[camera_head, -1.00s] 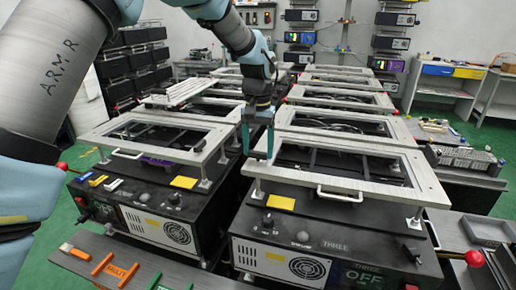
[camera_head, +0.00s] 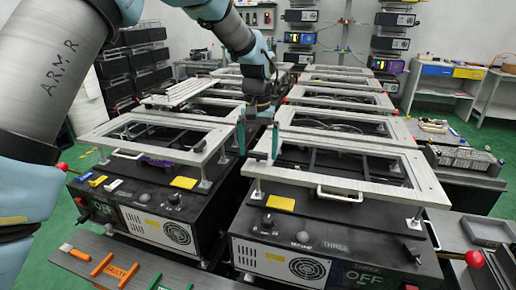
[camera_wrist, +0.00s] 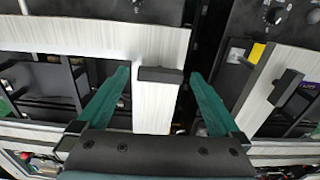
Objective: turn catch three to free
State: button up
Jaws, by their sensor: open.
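The unit marked THREE (camera_head: 335,247) is the front right black box, with a green OFF display (camera_head: 364,284) on its front. A pale metal frame (camera_head: 345,187) stands on posts above it. A lever with a red ball (camera_head: 474,259) sticks out at its right side. My gripper (camera_head: 258,142) is open and empty over the frame's far left part. In the wrist view, a small black bar (camera_wrist: 160,75) on the pale frame shows between the spread green fingertips of my gripper (camera_wrist: 158,73). I cannot tell whether this bar is catch three, or whether the fingers touch it.
A similar unit with a pale frame (camera_head: 155,134) stands to the left, a narrow gap between. Its red-ball lever (camera_head: 62,166) is at the left. More framed units stand in two rows behind. A bench with an orange FAULTY tag (camera_head: 121,272) lies at the front left.

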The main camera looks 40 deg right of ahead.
aim_at(258, 153)
notch_tip(258, 153, up, 11)
jog(key=b, duration=0.2)
dwell(0.4)
jog(key=shift+f, duration=0.15)
jog(key=w+a+f+n, duration=0.2)
jog(key=w+a, duration=0.2)
jog(key=a, duration=0.5)
jog(key=w+a+f+n, duration=0.15)
jog(key=w+a, duration=0.25)
jog(key=a, duration=0.4)
jog(key=w+a+f+n, duration=0.2)
jog(key=w+a, duration=0.2)
jog(key=a, duration=0.5)
jog(key=s+a+f+n, duration=0.1)
jog(key=s+a+f, duration=0.1)
jog(key=a, duration=0.5)
jog(key=s+a+f+n+t, duration=0.1)
jog(key=s+a+f+n, duration=0.1)
jog(key=a, duration=0.6)
jog(key=s+a+f+n, duration=0.1)
jog(key=s+a, duration=0.3)
jog(key=a, duration=0.4)
jog(key=shift+s+a+f+t, duration=0.15)
jog(key=shift+a+f+t, duration=0.15)
jog(key=shift+f, duration=0.15)
jog(key=shift+n, duration=0.25)
jog(key=shift+c, duration=0.2)
